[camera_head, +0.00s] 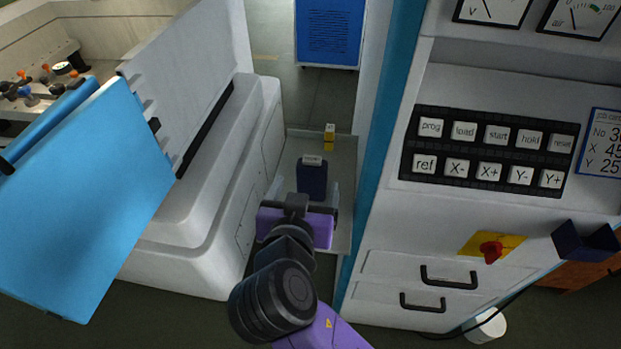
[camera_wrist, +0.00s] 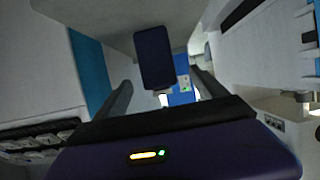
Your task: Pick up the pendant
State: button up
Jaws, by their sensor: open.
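The pendant appears to be the dark blue box with a small light-grey part at its far end (camera_head: 312,180), by the grey shelf between the two machine bodies. In the wrist view the dark blue box (camera_wrist: 154,57) shows ahead of the fingers, roughly in line with the gap between them. My gripper (camera_head: 305,192) is open, with its purple body just on the near side of the box. In the wrist view my gripper (camera_wrist: 161,80) has its two dark fingers spread wide with nothing held. I cannot tell whether the fingertips reach beside the box.
The grey shelf (camera_head: 342,225) also bears a small yellow block (camera_head: 329,137) behind the box. The white machine with a key panel (camera_head: 491,148) stands close on the right. A white machine body (camera_head: 205,225) and a blue door (camera_head: 85,205) stand on the left. The gap between is narrow.

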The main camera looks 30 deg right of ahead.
aim_at(311, 179)
jog(key=shift+p+x, duration=0.75)
jog(key=shift+x, duration=1.85)
jog(key=shift+s+d, duration=0.1)
jog(key=shift+d, duration=0.1)
jog(key=c, duration=1.7)
